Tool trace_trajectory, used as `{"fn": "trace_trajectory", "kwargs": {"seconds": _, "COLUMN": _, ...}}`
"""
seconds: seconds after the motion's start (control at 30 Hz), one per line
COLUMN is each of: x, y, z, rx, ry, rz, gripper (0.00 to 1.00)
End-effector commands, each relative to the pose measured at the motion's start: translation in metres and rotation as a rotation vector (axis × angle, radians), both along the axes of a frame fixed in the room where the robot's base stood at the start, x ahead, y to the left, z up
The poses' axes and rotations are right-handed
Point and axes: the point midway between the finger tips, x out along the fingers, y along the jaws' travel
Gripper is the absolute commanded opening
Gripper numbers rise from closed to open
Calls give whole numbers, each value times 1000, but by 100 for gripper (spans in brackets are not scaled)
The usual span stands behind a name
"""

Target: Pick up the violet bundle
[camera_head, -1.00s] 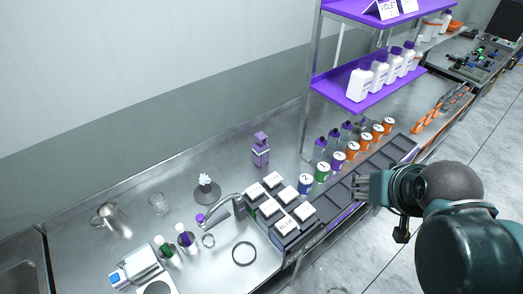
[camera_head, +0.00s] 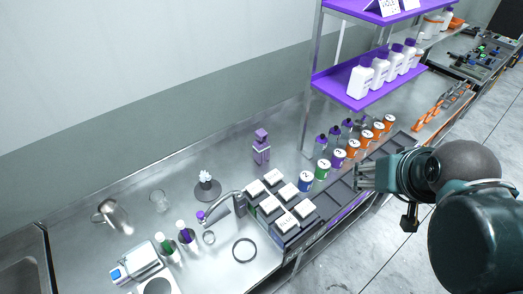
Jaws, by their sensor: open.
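A violet block-like item (camera_head: 261,147) stands upright on the steel counter, left of the shelf post. It looks like the violet bundle, but at this size I cannot be sure. My gripper (camera_head: 366,176) is open, with nothing visible between its fingers. It is over the dark compartment tray, well to the right of the violet item and apart from it. The gripper's far side is hidden.
Several numbered cans (camera_head: 339,158) and purple-capped bottles stand between the violet item and my gripper. White-lidded boxes (camera_head: 275,177) and a curved metal tap (camera_head: 222,208) are in front. A violet shelf (camera_head: 338,90) overhangs behind. Bare counter (camera_head: 225,158) lies left of the violet item.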

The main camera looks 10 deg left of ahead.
Motion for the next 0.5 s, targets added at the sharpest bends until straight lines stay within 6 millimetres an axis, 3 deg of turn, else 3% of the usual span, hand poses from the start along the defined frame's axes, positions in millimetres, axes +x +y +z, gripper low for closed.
{"fn": "trace_trajectory", "kwargs": {"seconds": 0.13, "x": 0, "y": 0, "z": 17, "rx": 0, "ry": 0, "rz": 0, "gripper": 48}}
{"fn": "trace_trajectory", "kwargs": {"seconds": 0.5, "x": 20, "y": -1, "z": 15, "rx": -137, "ry": 37, "rz": 118, "gripper": 48}}
